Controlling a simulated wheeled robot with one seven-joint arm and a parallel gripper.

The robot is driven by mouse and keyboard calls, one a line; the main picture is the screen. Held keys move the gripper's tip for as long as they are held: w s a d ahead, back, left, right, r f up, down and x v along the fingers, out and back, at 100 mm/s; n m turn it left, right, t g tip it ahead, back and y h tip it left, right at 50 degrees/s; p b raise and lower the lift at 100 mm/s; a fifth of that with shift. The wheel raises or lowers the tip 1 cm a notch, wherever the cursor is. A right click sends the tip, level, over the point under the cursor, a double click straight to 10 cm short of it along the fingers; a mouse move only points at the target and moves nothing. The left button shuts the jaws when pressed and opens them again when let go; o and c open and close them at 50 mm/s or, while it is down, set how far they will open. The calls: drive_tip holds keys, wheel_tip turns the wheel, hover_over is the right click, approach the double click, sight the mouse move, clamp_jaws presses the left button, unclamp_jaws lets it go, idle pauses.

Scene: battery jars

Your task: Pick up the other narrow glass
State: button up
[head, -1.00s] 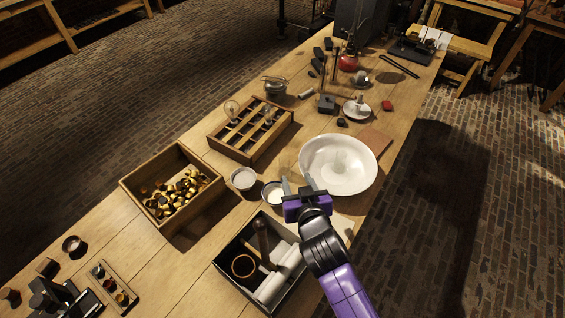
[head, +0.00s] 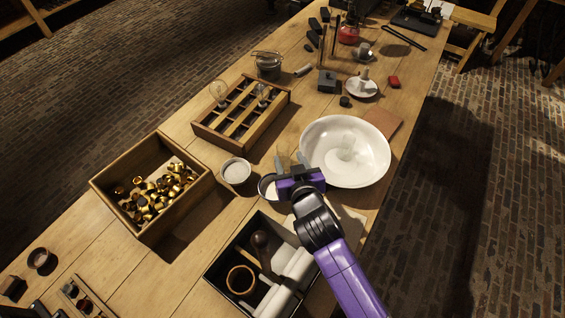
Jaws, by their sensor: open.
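My gripper (head: 291,161) is open above the table, just left of the white bowl (head: 313,162), with its two grey fingers pointing away from me. A faint, clear upright shape (head: 283,152) shows by the fingertips. It may be a narrow glass, but it is too faint to be sure, and I cannot tell whether it lies between the fingers. A clear glass object (head: 346,146) stands inside the white bowl. Its exact shape is hard to make out.
A small pale-filled dish (head: 236,171) sits left of my gripper; another (head: 266,188) is partly hidden below it. A wooden rack (head: 226,137), a crate of brass pieces (head: 118,198) and a dark-walled box (head: 222,262) stand around. A flat brown piece (head: 385,121) lies beyond the bowl.

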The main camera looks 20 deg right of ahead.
sight(284, 155)
drive_tip(key=shift+w+f+b, duration=0.15)
drive_tip(key=shift+f+b, duration=0.35)
drive_tip(key=shift+f, duration=0.45)
drive_tip(key=shift+p+x, duration=0.6)
drive_tip(key=shift+x, duration=3.1)
drive_tip(key=shift+a, duration=0.1)
clamp_jaws()
